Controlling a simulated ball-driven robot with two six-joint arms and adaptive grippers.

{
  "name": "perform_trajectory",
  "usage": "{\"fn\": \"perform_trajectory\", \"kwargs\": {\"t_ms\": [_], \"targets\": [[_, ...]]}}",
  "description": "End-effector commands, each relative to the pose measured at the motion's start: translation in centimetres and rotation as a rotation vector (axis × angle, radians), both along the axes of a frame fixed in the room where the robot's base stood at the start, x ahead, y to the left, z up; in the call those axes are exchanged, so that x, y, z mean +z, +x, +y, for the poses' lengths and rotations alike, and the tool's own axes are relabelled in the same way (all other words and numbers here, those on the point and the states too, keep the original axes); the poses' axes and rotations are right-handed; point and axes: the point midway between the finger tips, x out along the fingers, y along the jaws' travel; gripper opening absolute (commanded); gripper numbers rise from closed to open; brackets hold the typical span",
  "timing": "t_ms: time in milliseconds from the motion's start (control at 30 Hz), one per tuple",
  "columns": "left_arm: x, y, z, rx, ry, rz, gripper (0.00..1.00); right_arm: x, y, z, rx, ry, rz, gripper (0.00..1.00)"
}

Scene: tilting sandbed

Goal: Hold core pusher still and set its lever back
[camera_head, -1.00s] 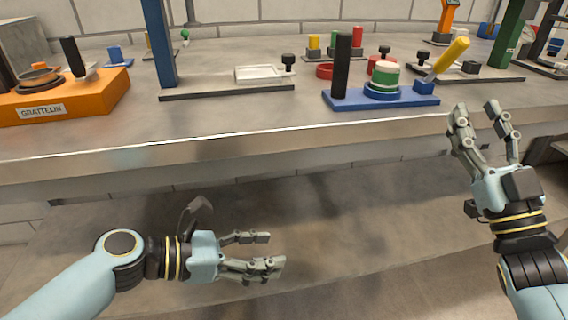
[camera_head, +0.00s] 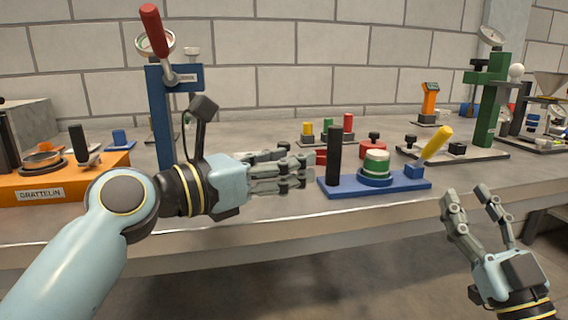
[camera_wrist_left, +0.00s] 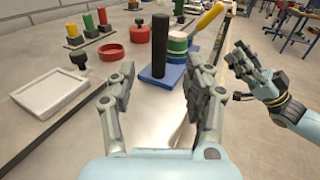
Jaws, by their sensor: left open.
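The core pusher is a blue base (camera_head: 345,190) with a tall black post (camera_head: 335,155), a green and white core (camera_head: 376,162) in a blue ring, and a yellow lever (camera_head: 436,143) leaning up to the right. My left gripper (camera_head: 306,166) is open, just left of the black post in the head view. In the left wrist view the black post (camera_wrist_left: 160,45) stands beyond and between the open fingers (camera_wrist_left: 162,80), apart from them. My right gripper (camera_head: 467,196) is open and empty, in front of the bench edge, lower right of the lever.
A blue press (camera_head: 160,115) with a red handle stands behind my left arm. An orange box (camera_head: 75,183) is at left. A white tray (camera_wrist_left: 50,92) lies left of the left fingers. Red dish (camera_wrist_left: 97,52), coloured pegs and a green stand (camera_head: 490,105) are behind.

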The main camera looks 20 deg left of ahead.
Motion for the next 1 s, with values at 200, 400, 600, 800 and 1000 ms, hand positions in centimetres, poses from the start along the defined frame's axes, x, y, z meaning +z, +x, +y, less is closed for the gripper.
{"fn": "perform_trajectory", "kwargs": {"t_ms": [200, 400, 600, 800, 1000], "targets": [[0.1, 2.6, -1.7, 0.005, -0.003, -0.002, 0.52, 0.0, 0.0, 0.0, 0.0, 0.0, 0.0, 0.38], [0.1, 5.7, -3.9, 0.004, -0.001, -0.002, 0.52, 0.0, 0.0, 0.0, 0.0, 0.0, 0.0, 0.38], [0.0, 7.9, -5.4, 0.003, 0.001, -0.001, 0.52, 0.0, 0.0, 0.0, 0.0, 0.0, 0.0, 0.38], [0.0, 8.7, -6.0, 0.002, 0.003, -0.001, 0.52, 0.0, 0.0, 0.0, 0.0, 0.0, 0.0, 0.38], [0.0, 8.7, -6.0, 0.003, 0.003, -0.001, 0.52, 0.0, 0.0, 0.0, 0.0, 0.0, 0.0, 0.38]]}}
